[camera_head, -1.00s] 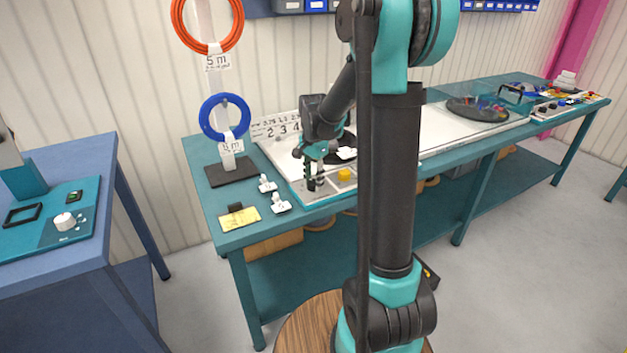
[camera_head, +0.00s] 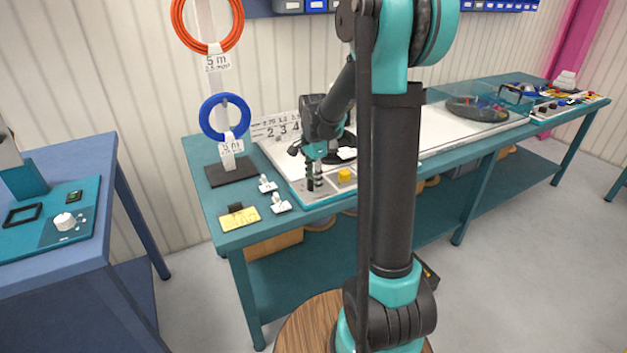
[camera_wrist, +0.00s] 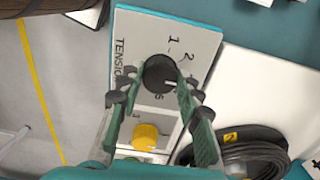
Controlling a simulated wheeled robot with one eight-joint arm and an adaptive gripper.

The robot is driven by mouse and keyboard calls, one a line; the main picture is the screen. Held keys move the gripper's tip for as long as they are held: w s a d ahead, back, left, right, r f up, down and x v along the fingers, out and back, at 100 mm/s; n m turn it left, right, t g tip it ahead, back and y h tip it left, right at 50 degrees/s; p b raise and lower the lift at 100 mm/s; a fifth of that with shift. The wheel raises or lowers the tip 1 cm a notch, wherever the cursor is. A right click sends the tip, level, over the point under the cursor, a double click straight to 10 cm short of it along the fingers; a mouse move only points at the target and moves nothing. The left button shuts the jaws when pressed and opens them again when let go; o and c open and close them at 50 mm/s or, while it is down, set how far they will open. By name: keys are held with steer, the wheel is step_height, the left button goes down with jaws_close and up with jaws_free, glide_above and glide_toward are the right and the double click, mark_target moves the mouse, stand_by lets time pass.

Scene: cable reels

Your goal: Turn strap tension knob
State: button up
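The strap tension knob (camera_wrist: 160,73) is round and black with a white pointer mark. It sits on a pale panel (camera_wrist: 203,45) printed "TENSION" with numbers around it. The pointer faces toward the right of the wrist view. My gripper (camera_wrist: 157,80) is open, with one finger on each side of the knob. The right fingertip looks very close to the knob; I cannot tell whether it touches. In the head view my gripper (camera_head: 315,178) points down over the near left end of the bench panel.
A yellow button (camera_wrist: 145,137) sits beside the knob on the same panel; it also shows in the head view (camera_head: 344,175). A black coiled cable (camera_wrist: 245,155) lies nearby. White clamps and a yellow tag (camera_head: 239,218) lie at the bench's left end. A blue coil (camera_head: 225,117) hangs behind.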

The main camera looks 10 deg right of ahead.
steer(key=o, duration=0.5)
steer(key=shift+c, duration=0.2)
steer(key=shift+r, duration=0.1)
step_height(320, 180, up, 12)
stand_by(0.3)
